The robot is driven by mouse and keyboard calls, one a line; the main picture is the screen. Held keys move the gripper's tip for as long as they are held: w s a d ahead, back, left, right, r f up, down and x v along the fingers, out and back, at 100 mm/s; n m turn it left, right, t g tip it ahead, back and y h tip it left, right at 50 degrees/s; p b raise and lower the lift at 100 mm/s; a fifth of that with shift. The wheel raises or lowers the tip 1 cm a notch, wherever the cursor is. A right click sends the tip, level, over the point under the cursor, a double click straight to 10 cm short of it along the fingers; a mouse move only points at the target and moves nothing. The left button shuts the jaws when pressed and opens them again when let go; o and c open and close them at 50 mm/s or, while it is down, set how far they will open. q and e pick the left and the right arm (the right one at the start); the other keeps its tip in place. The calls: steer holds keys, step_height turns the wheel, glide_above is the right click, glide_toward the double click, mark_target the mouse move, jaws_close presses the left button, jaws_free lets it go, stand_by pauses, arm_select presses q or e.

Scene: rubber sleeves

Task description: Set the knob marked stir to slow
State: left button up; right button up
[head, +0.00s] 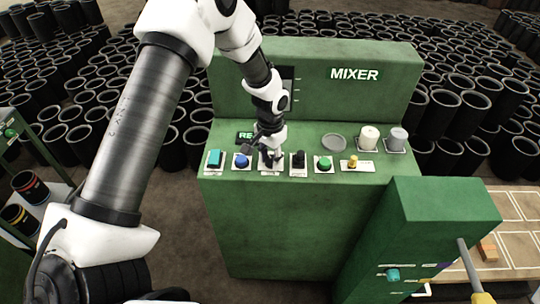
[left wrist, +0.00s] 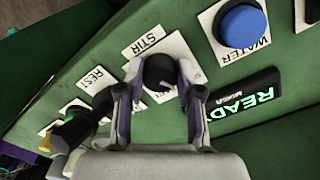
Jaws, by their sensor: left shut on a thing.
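The stir knob (left wrist: 158,72) is black and round, on a white plate marked STIR (left wrist: 150,38) in the left wrist view. My left gripper (left wrist: 158,84) has one finger on each side of this knob and is shut on it. In the head view the left gripper (head: 268,154) reaches down to the front row of controls on the green mixer console (head: 240,235), and it hides the knob there. The pointer direction and the setting marks are mostly covered by the fingers, so I cannot tell the setting. My right gripper is not in view.
A blue WATER button (head: 241,161) sits left of the gripper; a black control (head: 298,159), a green button (head: 324,164) and a yellow control (head: 352,162) sit to its right. A READY sign (left wrist: 243,98) is lit. A lower green cabinet (head: 440,215) stands at the right.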

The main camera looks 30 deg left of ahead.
mark_target(270, 159)
arm_select(q)
steer(key=shift+s+f+n, duration=0.15)
steer(key=shift+n, duration=0.25)
steer(key=o, duration=1.2)
steer(key=shift+c, duration=0.2)
step_height(270, 159, up, 12)
steer(key=shift+w, duration=0.2)
